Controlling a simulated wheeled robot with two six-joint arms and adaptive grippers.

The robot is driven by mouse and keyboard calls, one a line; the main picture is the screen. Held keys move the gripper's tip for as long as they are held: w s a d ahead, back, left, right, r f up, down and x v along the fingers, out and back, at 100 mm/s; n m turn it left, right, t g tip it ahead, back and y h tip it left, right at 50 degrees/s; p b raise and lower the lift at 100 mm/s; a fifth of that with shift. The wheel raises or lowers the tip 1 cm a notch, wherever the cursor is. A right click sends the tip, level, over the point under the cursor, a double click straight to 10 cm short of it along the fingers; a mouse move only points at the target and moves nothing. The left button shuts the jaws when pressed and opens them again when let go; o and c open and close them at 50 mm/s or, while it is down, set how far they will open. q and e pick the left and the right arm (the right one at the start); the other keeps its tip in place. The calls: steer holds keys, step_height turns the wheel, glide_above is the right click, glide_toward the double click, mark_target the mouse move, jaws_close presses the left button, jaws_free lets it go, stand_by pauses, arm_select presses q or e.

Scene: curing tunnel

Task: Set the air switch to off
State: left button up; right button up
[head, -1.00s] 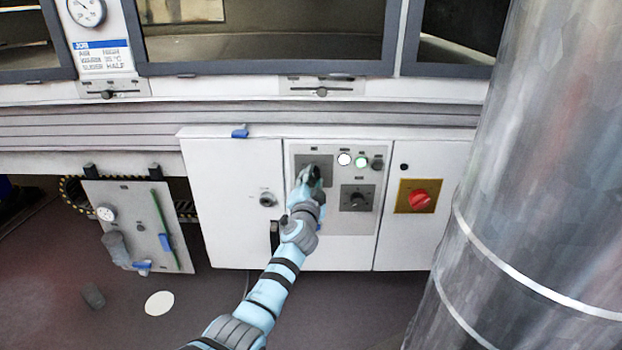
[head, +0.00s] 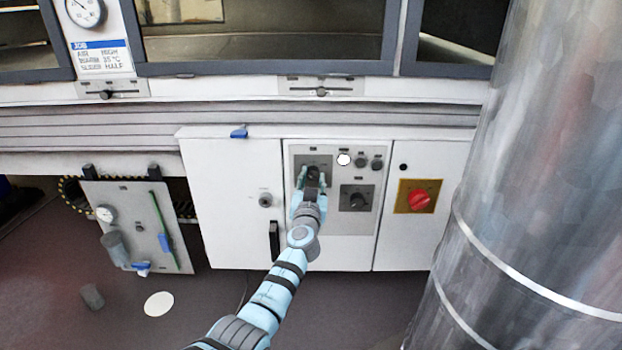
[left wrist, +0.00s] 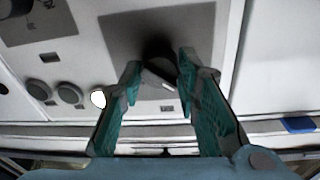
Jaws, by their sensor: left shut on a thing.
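A dark rotary knob (head: 312,171) sits on a grey square plate (head: 325,159) at the upper left of the control panel (head: 340,221); its label is too small to read, so I take it as the air switch. My left gripper (head: 312,180) is at this knob, with one finger on each side, shut on it. In the left wrist view, the two teal fingers (left wrist: 160,62) flank the black knob (left wrist: 157,50). A pale mark shows on the knob's edge, pointing to the lower right there. My right gripper is out of view.
A white lamp (head: 344,160) is lit, beside two dark round ones (head: 362,161). Another black knob (head: 357,199) is close on the right. A red rotary switch (head: 419,200) sits farther right. A large metal cylinder (head: 533,180) fills the right side.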

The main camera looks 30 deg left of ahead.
arm_select(q)
steer(key=shift+a+r, duration=0.15)
steer(key=shift+r, duration=0.2)
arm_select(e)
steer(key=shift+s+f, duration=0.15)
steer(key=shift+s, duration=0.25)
